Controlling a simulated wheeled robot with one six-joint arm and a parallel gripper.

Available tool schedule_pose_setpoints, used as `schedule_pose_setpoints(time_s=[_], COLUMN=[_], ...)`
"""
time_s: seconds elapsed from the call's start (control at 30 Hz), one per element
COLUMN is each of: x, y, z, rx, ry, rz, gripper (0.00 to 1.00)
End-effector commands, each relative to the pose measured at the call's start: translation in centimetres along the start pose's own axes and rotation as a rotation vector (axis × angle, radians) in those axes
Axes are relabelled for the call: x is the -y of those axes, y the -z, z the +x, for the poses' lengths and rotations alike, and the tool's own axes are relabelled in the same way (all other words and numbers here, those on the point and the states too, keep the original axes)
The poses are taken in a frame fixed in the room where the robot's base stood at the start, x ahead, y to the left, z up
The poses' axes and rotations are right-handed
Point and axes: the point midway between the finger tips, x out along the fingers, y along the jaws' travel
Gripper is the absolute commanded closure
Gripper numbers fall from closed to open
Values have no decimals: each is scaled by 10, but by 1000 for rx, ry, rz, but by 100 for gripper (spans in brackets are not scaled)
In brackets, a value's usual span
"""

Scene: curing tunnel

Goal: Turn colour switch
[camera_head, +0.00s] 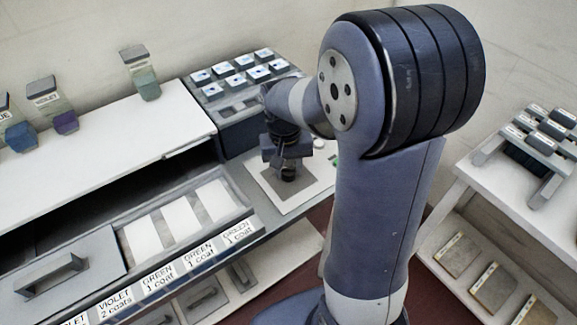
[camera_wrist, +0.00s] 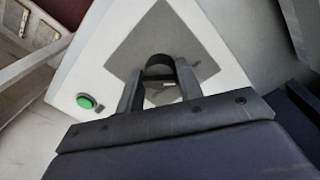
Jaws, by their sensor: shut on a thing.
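The colour switch appears to be the dark rounded knob (camera_wrist: 159,68) between my fingertips in the wrist view. It stands on a grey square on a pale panel (camera_head: 264,181). My gripper (camera_head: 287,172) points down over this panel in the head view, and its fingers (camera_wrist: 160,88) are closed on the two sides of the knob in the wrist view. The gripper hides the knob in the head view. A small pale mark shows below the knob between the fingers. I cannot read the switch's setting.
A green button (camera_wrist: 84,100) sits on the same panel. A dark box with several pale-topped blocks (camera_head: 238,110) stands behind. Left is a tray with white strips (camera_head: 178,220) and labels reading VIOLET and GREEN. A white shelf unit (camera_head: 500,190) stands right.

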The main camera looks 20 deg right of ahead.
Motion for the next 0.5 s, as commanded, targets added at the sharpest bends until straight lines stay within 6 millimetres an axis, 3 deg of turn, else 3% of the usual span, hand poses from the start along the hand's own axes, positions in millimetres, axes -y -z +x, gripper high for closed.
schedule_pose_setpoints(time_s=[0.17, 0.2, 0.4, 0.5], x=[1, 1, 0, 0], y=[1, 1, 1, 0], z=[-1, -1, -1, 0], rx=[-4, -4, -2, -2], ry=[2, 2, 1, 1], rz=[-2, -2, 0, 0], gripper=[88, 63, 46, 45])
